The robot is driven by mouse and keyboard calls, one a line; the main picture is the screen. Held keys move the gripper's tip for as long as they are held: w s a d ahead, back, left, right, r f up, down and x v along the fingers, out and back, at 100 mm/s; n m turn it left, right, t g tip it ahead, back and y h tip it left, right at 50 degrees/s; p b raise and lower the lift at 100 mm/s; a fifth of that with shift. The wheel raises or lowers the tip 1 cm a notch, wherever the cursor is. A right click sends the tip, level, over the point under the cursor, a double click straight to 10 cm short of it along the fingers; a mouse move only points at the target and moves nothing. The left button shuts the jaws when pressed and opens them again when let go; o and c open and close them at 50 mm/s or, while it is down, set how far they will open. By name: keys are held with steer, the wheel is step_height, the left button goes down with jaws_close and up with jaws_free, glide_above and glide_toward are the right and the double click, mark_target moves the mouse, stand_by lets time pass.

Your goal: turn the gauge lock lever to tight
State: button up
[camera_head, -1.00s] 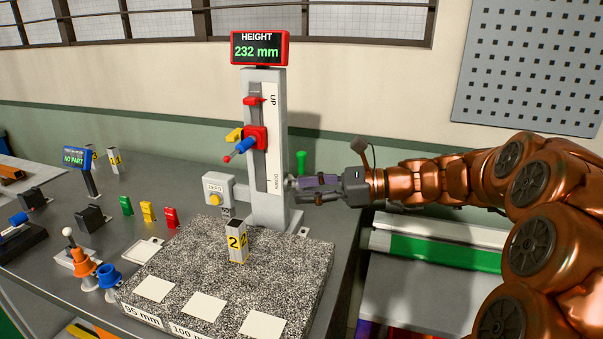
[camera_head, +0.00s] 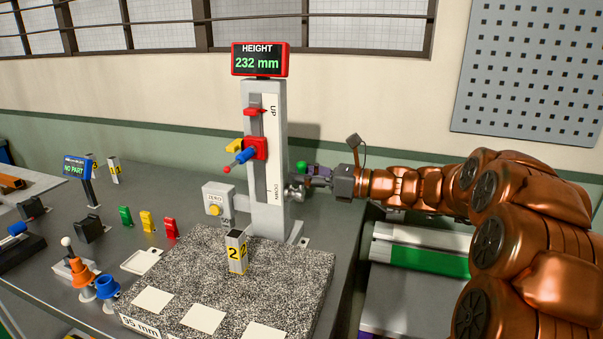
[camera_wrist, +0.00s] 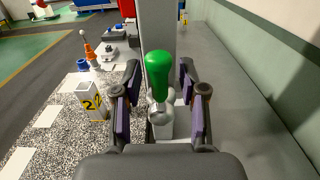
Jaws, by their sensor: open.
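A lever with a green grip (camera_head: 301,167) sits on the right side of the grey height gauge column (camera_head: 265,120), on a metal hub. In the wrist view the green grip (camera_wrist: 157,72) stands upright. My gripper (camera_head: 317,176) is at the lever from the right. In the wrist view my gripper (camera_wrist: 158,84) is open, with one purple-padded finger on each side of the lever and visible gaps to both. The red display (camera_head: 259,60) on top of the column reads HEIGHT 232 mm. No lock marking is readable beside the lever.
A speckled block (camera_head: 200,260) stands before the column and carries a grey block marked 2 (camera_head: 237,252). The column also carries a red slider (camera_head: 256,148) with a blue handle. A ZERO box (camera_head: 219,198) is left of the column.

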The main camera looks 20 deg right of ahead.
steer(key=shift+w+a, duration=0.1)
steer(key=shift+a, duration=0.05)
steer(key=shift+c, duration=0.2)
jaws_close()
stand_by(0.5)
